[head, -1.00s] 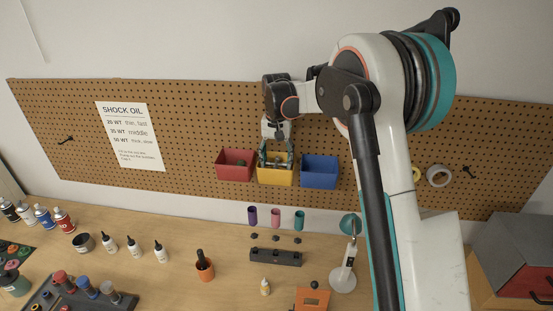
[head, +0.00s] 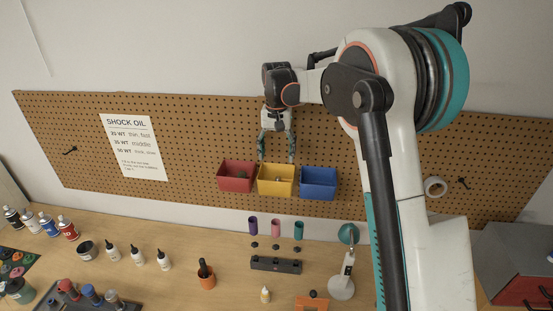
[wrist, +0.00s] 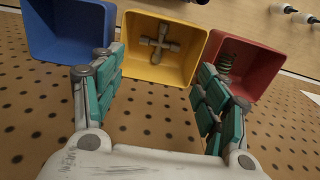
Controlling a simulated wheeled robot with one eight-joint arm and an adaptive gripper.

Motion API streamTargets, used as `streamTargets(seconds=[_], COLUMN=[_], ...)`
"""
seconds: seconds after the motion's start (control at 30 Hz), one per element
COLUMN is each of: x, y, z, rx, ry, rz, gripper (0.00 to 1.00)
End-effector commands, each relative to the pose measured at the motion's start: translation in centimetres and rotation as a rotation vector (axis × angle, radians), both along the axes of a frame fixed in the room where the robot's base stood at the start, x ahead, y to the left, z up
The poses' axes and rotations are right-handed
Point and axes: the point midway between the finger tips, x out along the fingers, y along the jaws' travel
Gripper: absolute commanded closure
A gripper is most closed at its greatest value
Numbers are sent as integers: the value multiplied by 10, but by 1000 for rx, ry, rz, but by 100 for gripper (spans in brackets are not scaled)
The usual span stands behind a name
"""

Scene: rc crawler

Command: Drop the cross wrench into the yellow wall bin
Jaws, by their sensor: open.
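The cross wrench (wrist: 159,43) lies inside the yellow wall bin (wrist: 133,71), seen from above in the wrist view. In the head view the yellow wall bin (head: 275,187) hangs on the pegboard between a red and a blue bin. My gripper (head: 276,160) is open and empty, just above the yellow bin's rim. In the wrist view its two teal-padded fingers (wrist: 160,75) are spread apart, with the yellow bin showing between them. No finger touches the wrench.
The red bin (head: 236,184) holds a spring (wrist: 225,64). The blue bin (head: 319,190) looks empty. The pegboard (head: 200,130) above the bins is mostly bare.

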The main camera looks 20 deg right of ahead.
Motion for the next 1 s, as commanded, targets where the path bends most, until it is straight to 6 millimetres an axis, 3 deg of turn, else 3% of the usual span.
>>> streamTargets(seconds=[0.03, 0.2, 0.57, 0.67, 1.0], x=[0, 0, -12, -29, -125], y=[0, 0, 0, 0, 0], z=[15, 41, 66, 82, 134], rx=[0, 0, 0, -1, -14], ry=[0, 0, -19, -51, -209], rz=[0, 0, 12, 32, 132], gripper=[32, 32, 32, 32, 32])
